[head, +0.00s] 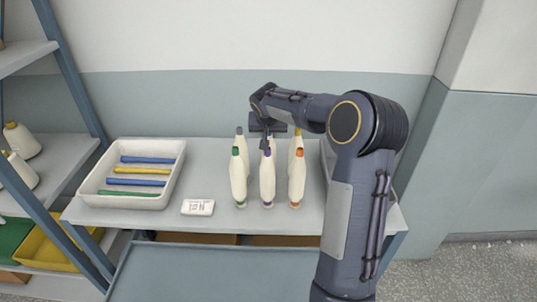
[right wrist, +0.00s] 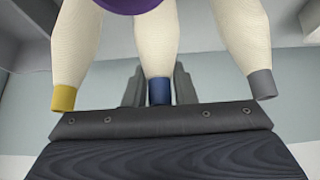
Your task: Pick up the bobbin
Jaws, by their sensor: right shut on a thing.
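Cream bobbins with coloured tips stand upright in two rows on the grey table. The front row has green (head: 239,175), purple (head: 267,178) and orange (head: 297,178) tips. The back row shows a grey-tipped bobbin (head: 240,138) at left and a yellow-tipped one (head: 298,139) at right. My right gripper (head: 267,138) is over the back middle, shut on the blue-tipped bobbin. In the right wrist view that bobbin (right wrist: 157,48) has its blue tip between the dark fingers, with the yellow tip left and grey tip right. In the head view it is mostly hidden. My left gripper is out of view.
A white tray (head: 172,192) with blue, yellow and green rods stands at the table's left. A white label card (head: 198,207) lies between tray and bobbins. A pale bin (head: 328,160) at right is partly behind my arm. A shelf rack (head: 62,70) stands at far left.

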